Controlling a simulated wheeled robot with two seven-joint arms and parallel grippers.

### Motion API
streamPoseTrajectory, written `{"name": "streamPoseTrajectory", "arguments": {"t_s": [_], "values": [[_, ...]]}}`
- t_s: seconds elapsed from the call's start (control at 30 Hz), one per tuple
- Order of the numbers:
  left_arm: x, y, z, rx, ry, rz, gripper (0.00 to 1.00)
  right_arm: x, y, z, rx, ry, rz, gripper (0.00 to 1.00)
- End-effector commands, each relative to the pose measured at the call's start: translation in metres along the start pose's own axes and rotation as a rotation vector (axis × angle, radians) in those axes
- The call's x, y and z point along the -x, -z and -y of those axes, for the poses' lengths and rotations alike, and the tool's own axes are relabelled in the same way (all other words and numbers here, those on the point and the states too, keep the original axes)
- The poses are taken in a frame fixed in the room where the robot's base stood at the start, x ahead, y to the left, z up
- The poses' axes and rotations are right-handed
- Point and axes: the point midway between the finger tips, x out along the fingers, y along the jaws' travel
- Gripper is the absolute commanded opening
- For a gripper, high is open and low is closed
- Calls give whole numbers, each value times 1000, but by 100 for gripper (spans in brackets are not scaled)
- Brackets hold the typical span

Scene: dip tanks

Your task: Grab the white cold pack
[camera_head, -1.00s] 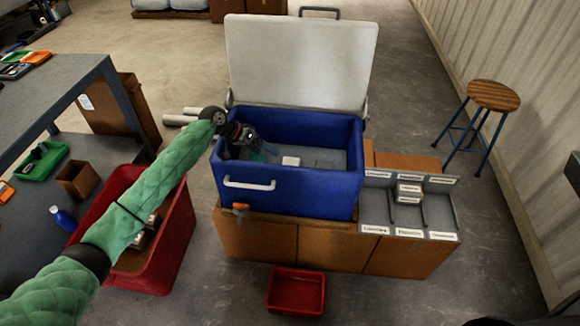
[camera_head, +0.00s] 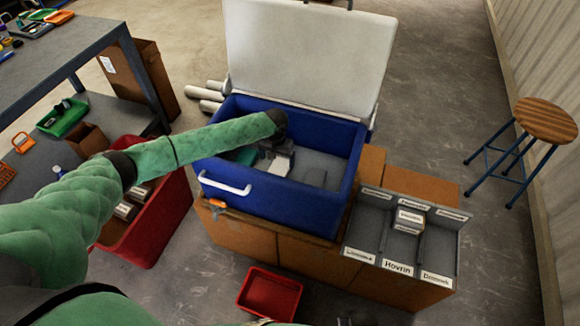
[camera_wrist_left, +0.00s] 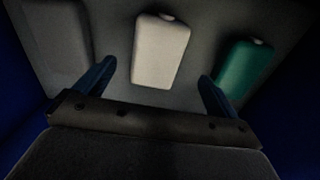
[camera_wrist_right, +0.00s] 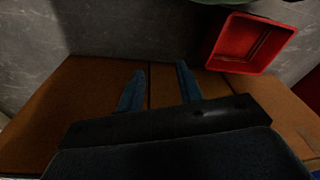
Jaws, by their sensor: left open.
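The white cold pack (camera_head: 279,165) lies inside the blue cooler (camera_head: 275,205), whose pale lid stands open. In the left wrist view the white pack (camera_wrist_left: 162,50) lies ahead of my left gripper (camera_wrist_left: 155,85), between the lines of its two spread blue fingers. My left gripper (camera_head: 274,149) is down inside the cooler, open and empty. A green pack (camera_wrist_left: 247,67) lies to the right of the white one, a grey pack (camera_wrist_left: 62,45) to its left. My right gripper (camera_wrist_right: 160,88) shows only in its own wrist view, fingers apart with nothing between them.
The cooler's blue walls surround my left gripper. A grey divided tray (camera_head: 408,240) with labels stands to its right on brown boxes. A small red tray (camera_head: 270,294) is on the floor in front. A larger red bin (camera_head: 150,225) stands left, below my left arm.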

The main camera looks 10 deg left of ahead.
Motion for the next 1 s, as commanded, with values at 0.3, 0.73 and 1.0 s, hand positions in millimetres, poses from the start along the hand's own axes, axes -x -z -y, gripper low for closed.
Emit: {"name": "streamPoseTrajectory", "arguments": {"t_s": [0.3, 0.73, 1.0], "values": [[-23, 2, -3, -3, -3, 0, 96, -18, -6, -6, 3, -8, -9, 36], [-66, 4, -4, -3, -4, 0, 96, -59, -24, -18, 14, -24, -33, 36], [-70, 4, -3, -3, -5, -1, 96, -62, -26, -19, 14, -25, -34, 36]]}}
